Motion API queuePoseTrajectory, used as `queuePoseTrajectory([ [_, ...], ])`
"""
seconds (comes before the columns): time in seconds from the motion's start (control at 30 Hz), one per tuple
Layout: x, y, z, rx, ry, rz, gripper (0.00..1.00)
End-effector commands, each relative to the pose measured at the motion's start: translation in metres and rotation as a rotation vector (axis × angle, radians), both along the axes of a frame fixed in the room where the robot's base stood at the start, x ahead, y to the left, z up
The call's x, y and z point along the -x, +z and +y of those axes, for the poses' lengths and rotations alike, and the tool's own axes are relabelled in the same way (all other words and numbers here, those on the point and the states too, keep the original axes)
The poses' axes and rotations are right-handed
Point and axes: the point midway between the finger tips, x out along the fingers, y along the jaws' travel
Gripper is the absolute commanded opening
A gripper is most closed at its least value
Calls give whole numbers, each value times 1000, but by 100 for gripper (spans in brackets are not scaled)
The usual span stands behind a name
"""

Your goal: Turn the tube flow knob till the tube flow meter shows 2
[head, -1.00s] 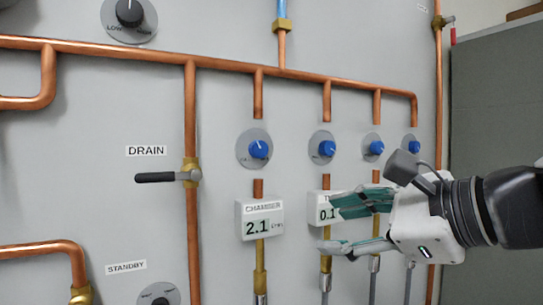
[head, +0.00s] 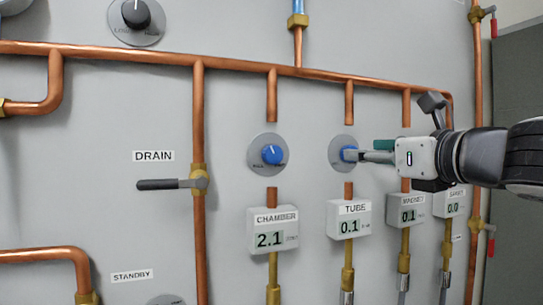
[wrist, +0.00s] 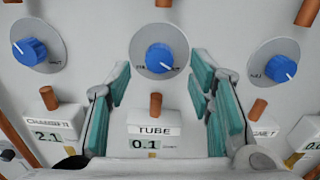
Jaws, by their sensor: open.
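The tube flow knob is blue on a grey round dial plate (head: 337,148), above the tube meter. In the wrist view the tube flow knob (wrist: 160,58) sits between and beyond my open fingers, with its white pointer line toward the lower right. The tube flow meter (head: 349,219) reads 0.1, and it also reads 0.1 in the wrist view (wrist: 150,143). My gripper (head: 352,156) is open with its fingertips at the knob in the head view, partly hiding it. In the wrist view the teal finger pads stand on either side, and contact cannot be told.
The chamber knob (head: 272,154) and chamber meter (head: 272,231), reading 2.1, are to the left. The magnet meter (head: 406,211) reads 0.1 and another meter (head: 450,203) reads 0.0 to the right. Copper pipes and a drain lever (head: 170,184) stand out from the panel.

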Motion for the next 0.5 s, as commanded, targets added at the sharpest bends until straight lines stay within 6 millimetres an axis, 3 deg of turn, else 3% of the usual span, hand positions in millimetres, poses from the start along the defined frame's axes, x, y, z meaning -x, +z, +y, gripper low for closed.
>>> queuePoseTrajectory([
  [0.2, -28, 0, 9, 0, 0, 1, 48],
  [0.5, -38, 0, 12, 0, -1, 0, 48],
])
